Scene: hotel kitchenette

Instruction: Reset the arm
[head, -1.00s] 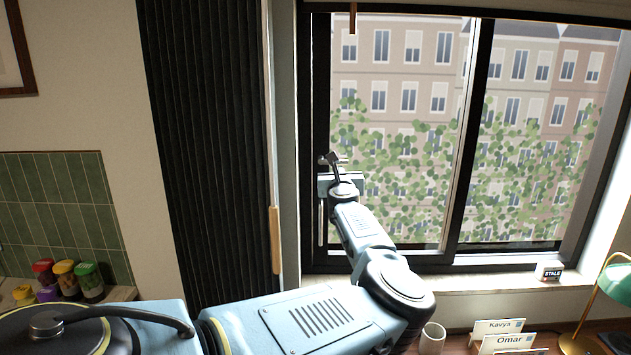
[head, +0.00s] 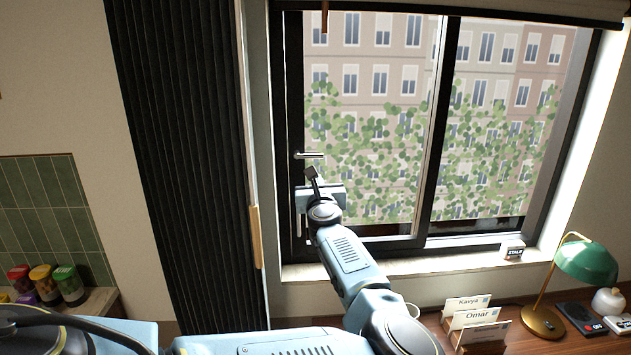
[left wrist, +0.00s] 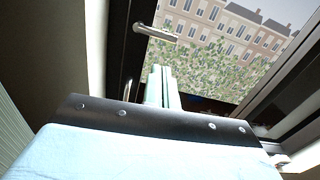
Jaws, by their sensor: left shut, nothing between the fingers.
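My left gripper (head: 312,174) is in front of the left side of the window, its blue-grey arm reaching in from the bottom of the head view. In the left wrist view its two pale fingers (left wrist: 162,86) are together, with nothing between them. The window's metal lever handle (head: 311,155) sticks out sideways just above the gripper in the head view. The handle also shows in the left wrist view (left wrist: 155,33), above and apart from the fingertips. My right gripper is not in view.
The window (head: 425,130) has a dark frame, and a black pleated curtain (head: 185,150) hangs to its left. Below right, a desk holds name cards (head: 478,315), a green lamp (head: 585,262) and a phone (head: 577,317). Several colourful-lidded jars (head: 42,284) stand at lower left.

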